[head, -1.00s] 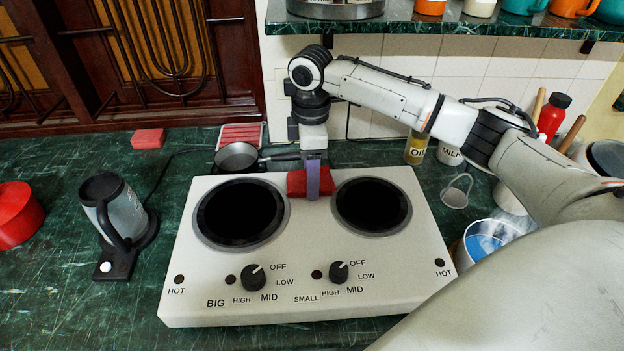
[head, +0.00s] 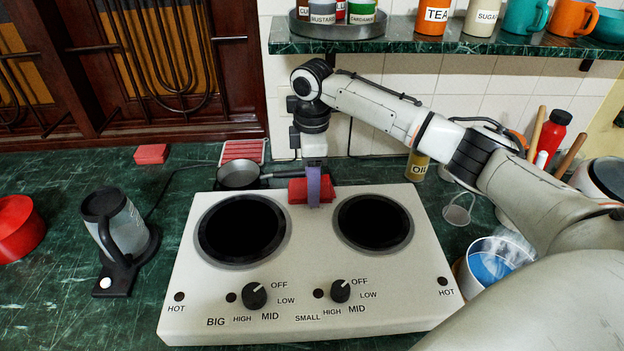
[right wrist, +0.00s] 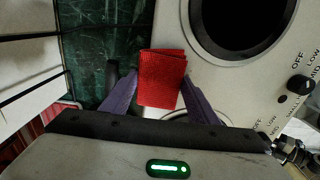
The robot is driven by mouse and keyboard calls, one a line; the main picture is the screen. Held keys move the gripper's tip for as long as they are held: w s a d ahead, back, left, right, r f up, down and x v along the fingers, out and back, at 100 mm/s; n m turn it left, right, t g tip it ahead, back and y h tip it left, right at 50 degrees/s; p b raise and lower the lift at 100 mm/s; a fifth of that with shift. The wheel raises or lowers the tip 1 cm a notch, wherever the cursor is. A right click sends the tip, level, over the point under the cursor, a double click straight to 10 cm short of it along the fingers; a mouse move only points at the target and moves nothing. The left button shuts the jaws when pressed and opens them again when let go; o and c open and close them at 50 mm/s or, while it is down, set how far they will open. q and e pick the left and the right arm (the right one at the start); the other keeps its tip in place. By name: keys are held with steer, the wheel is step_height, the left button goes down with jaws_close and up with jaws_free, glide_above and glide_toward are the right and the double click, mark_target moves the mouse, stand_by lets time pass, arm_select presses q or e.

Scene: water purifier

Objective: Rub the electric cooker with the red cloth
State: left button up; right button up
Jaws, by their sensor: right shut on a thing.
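The electric cooker (head: 300,260) is a white two-burner hotplate on the green counter, with black burners and two knobs. It also shows in the right wrist view (right wrist: 176,25). The folded red cloth (head: 297,191) is at the cooker's back edge, between the two burners. In the right wrist view the cloth (right wrist: 162,75) overlaps the cooker's edge. My right gripper (head: 314,190) points down and is shut on the cloth, with a purple finger on each side. I cannot tell whether the cloth presses on the surface. My left gripper is not in view.
A small pan (head: 239,175) stands behind the cooker, close to my right gripper. A grey kettle (head: 125,228) is at the left, and a steaming blue-filled pot (head: 490,266) and glass mug (head: 459,210) at the right. A shelf (head: 430,38) hangs above the back.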

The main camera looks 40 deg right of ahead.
mark_target(315, 215)
steer(key=shift+s+a+f, duration=0.1)
steer(key=shift+s+a, duration=0.45)
steer(key=shift+s, duration=0.4)
steer(key=shift+s+a+f, duration=0.1)
steer(key=shift+s+a, duration=0.5)
steer(key=shift+s, duration=0.3)
steer(key=shift+s+a, duration=0.55)
steer(key=shift+s, duration=0.4)
steer(key=shift+w+d+r, duration=0.1)
steer(key=shift+w+r, duration=0.05)
steer(key=shift+r, duration=3)
steer(key=shift+r, duration=1.55)
